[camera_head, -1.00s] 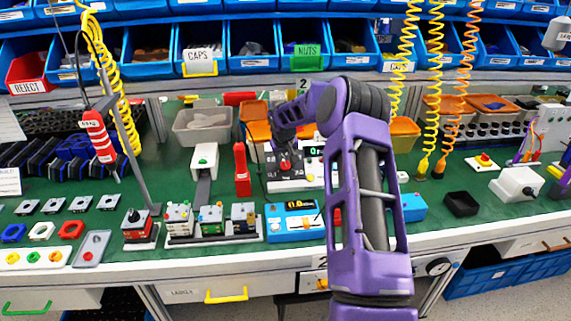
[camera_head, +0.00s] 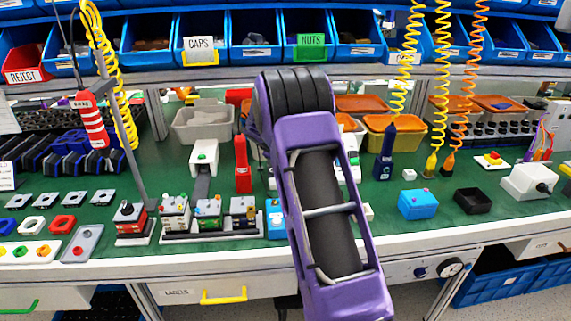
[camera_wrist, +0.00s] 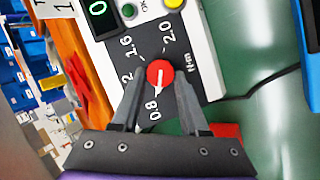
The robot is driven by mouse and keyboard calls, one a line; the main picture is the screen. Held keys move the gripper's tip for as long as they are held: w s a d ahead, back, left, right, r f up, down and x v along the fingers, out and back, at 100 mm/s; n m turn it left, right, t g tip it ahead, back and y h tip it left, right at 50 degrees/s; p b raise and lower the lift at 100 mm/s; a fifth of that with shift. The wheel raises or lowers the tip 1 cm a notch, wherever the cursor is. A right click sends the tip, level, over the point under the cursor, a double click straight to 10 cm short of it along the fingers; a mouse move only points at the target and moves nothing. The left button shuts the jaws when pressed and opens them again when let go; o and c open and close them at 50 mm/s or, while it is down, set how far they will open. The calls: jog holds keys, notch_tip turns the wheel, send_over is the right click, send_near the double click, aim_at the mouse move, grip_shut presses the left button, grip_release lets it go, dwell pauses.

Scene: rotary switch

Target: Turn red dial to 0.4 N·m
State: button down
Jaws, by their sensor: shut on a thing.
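In the wrist view the red dial (camera_wrist: 160,73) sits on a dark plate (camera_wrist: 193,52) of a white box. The printed marks 0.8, 1.6, 2.0 and N·m can be read; one mark at left is partly covered and I cannot see 0.4. The dial's white line points down in the picture, roughly toward 0.8. My gripper (camera_wrist: 160,82) has a finger on either side of the dial and is shut on it. In the head view my purple arm hides the dial and the gripper.
In the wrist view a green-lit display (camera_wrist: 97,10) and a yellow button (camera_wrist: 174,3) sit beside the dial plate. An orange bin (camera_wrist: 75,55) is close by at left. In the head view a red upright tool (camera_head: 242,165) and a blue box (camera_head: 418,204) stand near my arm.

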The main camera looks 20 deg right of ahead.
jog(key=n+t, duration=0.1)
jog(key=n, duration=0.1)
jog(key=n+h+b, duration=0.1)
jog(key=n, duration=0.2)
jog(key=shift+s+a+f+t, duration=0.15)
jog(key=shift+s+f+t, duration=0.05)
jog(key=shift+t, duration=0.2)
jog(key=shift+s+f+n+t, duration=0.1)
jog(key=shift+n+t, duration=0.35)
jog(key=shift+n, duration=0.85)
jog(key=shift+s+f+n+t, duration=0.1)
jog(key=shift+n+t, duration=0.35)
jog(key=shift+n, duration=1.25)
jog(key=shift+c, duration=2.1)
grip_release()
jog(key=p+v, duration=0.2)
jog(key=v, duration=1.5)
jog(key=shift+s+a+f, duration=0.15)
jog(key=shift+s+f, duration=0.1)
jog(key=shift+s, duration=0.05)
